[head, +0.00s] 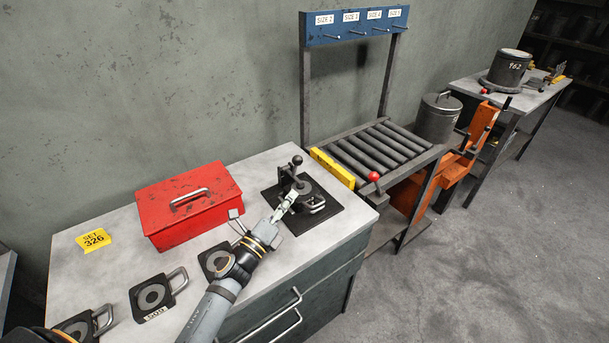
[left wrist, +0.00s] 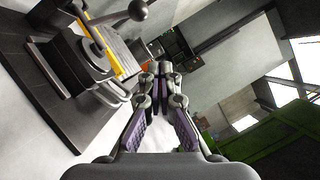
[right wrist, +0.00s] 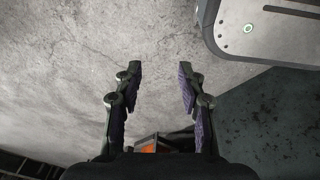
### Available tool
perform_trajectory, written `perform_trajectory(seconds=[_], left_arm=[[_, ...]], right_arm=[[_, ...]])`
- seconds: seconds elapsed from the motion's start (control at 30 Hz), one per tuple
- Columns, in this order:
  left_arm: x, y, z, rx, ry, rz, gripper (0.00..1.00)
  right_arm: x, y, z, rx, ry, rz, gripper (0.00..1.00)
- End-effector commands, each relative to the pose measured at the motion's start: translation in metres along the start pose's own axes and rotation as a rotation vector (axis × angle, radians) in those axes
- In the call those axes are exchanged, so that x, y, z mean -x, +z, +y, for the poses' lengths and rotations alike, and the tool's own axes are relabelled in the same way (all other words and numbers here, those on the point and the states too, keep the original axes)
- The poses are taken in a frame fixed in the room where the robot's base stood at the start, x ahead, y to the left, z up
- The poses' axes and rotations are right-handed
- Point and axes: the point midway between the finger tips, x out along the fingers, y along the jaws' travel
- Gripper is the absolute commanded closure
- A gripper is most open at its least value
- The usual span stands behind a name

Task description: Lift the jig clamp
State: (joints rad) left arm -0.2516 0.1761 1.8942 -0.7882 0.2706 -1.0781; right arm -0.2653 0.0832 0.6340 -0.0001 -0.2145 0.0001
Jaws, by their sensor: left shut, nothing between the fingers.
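The jig clamp (head: 297,180) stands on a black square base (head: 328,215) at the right end of the grey bench top. Its lever rises upright and ends in a dark ball knob. My left gripper (head: 284,207) is close beside the jig on its near left side, with its fingers shut and empty. In the left wrist view the jig clamp's lever (left wrist: 95,32) and grey ball knob are at upper left, and the shut fingertips (left wrist: 162,72) are to the right, apart from the knob. My right gripper (right wrist: 159,75) is open and empty; it is not in the head view.
A red toolbox (head: 187,203) stands left of the jig. Several handled die plates (head: 157,294) lie along the bench's front. A yellow tag (head: 94,239) lies at left. A roller table (head: 376,150) with a yellow bar and red knob adjoins on the right. Open floor lies at right.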

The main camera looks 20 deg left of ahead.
Motion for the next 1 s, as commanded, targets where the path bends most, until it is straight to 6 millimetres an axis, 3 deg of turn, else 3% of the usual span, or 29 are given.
perform_trajectory(seconds=[0.03,0.2,0.27,0.37,0.6,0.77,1.0], left_arm=[[0.004,-0.008,0.015,0.001,0.0,0.0,1.0],[0.008,-0.018,0.033,0.001,0.0,-0.001,1.0],[0.01,-0.021,0.039,0.001,0.0,-0.001,1.0],[0.01,-0.021,0.04,0.002,0.0,-0.001,1.0],[0.01,-0.02,0.038,0.002,0.0,-0.001,1.0],[0.003,-0.018,0.036,0.003,0.0,-0.003,1.0],[-0.043,-0.017,0.033,0.004,-0.001,-0.004,1.0]], right_arm=[[-0.016,0.016,-0.002,0.001,0.0,-0.018,0.6],[-0.034,0.064,-0.004,0.004,-0.002,-0.088,0.6],[-0.04,0.072,-0.005,0.004,-0.002,-0.098,0.6],[-0.041,0.069,-0.006,0.003,-0.004,-0.092,0.6],[-0.042,0.028,-0.009,-0.001,-0.006,-0.028,0.6],[-0.037,0.031,-0.008,-0.001,-0.006,-0.036,0.6],[-0.013,0.044,-0.006,0.001,-0.006,-0.061,0.6]])
